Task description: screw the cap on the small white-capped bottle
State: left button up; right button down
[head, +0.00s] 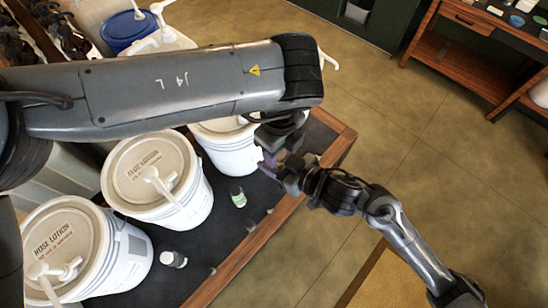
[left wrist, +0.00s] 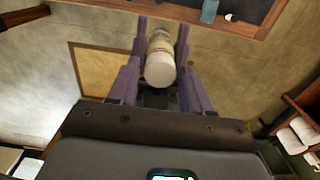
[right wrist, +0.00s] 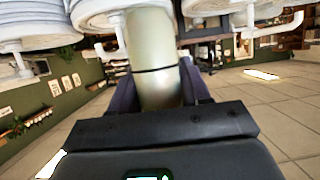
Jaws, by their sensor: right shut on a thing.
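The small white-capped bottle shows end-on in the left wrist view, its pale round cap (left wrist: 160,72) toward the camera and its body (left wrist: 160,42) beyond. In the right wrist view a cream bottle (right wrist: 152,60) with a thin dark ring line fills the space between the jaws. My right gripper (right wrist: 157,92) is shut on it. My left gripper (left wrist: 160,50) has its purple fingers on either side of the bottle, with gaps visible, so it looks open. In the head view both grippers meet beyond the table's right edge area, and the bottle between them is mostly hidden.
Large white pump buckets (head: 160,180) line the dark table (head: 140,232) with its wooden edge (head: 243,262). Small bottles (head: 238,197) and (head: 173,259) stand or lie near the front. A wooden shelf unit (head: 470,62) is at the back right. Open floor lies right of the table.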

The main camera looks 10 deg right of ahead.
pick_arm(q)
grip_shut()
jog(key=m, duration=0.3)
jog(key=shift+o, duration=1.4)
grip_release()
jog(key=shift+r, duration=2.25)
